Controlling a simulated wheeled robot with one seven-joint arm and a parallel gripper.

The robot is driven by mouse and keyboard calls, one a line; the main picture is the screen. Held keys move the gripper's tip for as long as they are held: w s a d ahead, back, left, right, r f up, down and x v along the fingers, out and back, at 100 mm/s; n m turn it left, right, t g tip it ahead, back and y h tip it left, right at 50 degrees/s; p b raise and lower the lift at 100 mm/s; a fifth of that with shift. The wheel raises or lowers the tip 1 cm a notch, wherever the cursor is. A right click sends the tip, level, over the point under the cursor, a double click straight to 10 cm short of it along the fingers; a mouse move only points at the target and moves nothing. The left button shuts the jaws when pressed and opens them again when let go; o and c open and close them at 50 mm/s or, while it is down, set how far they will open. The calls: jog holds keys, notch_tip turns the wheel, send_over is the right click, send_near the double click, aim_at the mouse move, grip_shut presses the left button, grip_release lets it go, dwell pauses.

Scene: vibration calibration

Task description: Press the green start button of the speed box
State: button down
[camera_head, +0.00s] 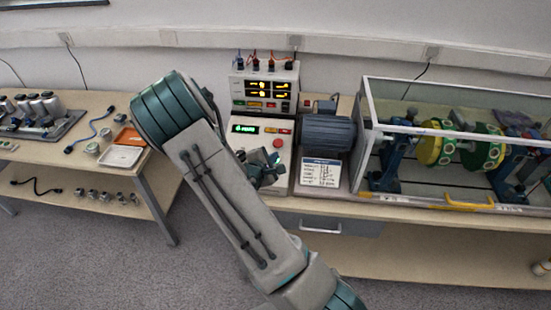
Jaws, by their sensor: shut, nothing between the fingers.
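The speed box (239,144) appears to be the pale lower unit on the bench, with a lit green display (246,129) and a red round button (278,143) on its sloped front. A small green spot shows just below the red button, beside the gripper. I cannot tell if it is the start button. My gripper (270,170) is shut and empty, in front of the lower part of the box face. My arm crosses the picture and hides the left part of the box. I cannot tell whether the fingertips touch the box.
An upper unit (265,91) with yellow displays and cables stands behind the speed box. A grey motor (327,133) and a printed card (320,173) are to the right, then a clear-walled rig (450,126) with green-yellow discs. A left table (27,146) holds sensors and trays.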

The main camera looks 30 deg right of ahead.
jog(key=r+p, duration=0.1)
jog(key=s+r+p, duration=0.1)
jog(key=a+r+p, duration=0.1)
jog(key=shift+s+r+p, duration=0.3)
jog(key=shift+r+p, duration=0.05)
jog(key=shift+r, duration=0.05)
dwell(0.5)
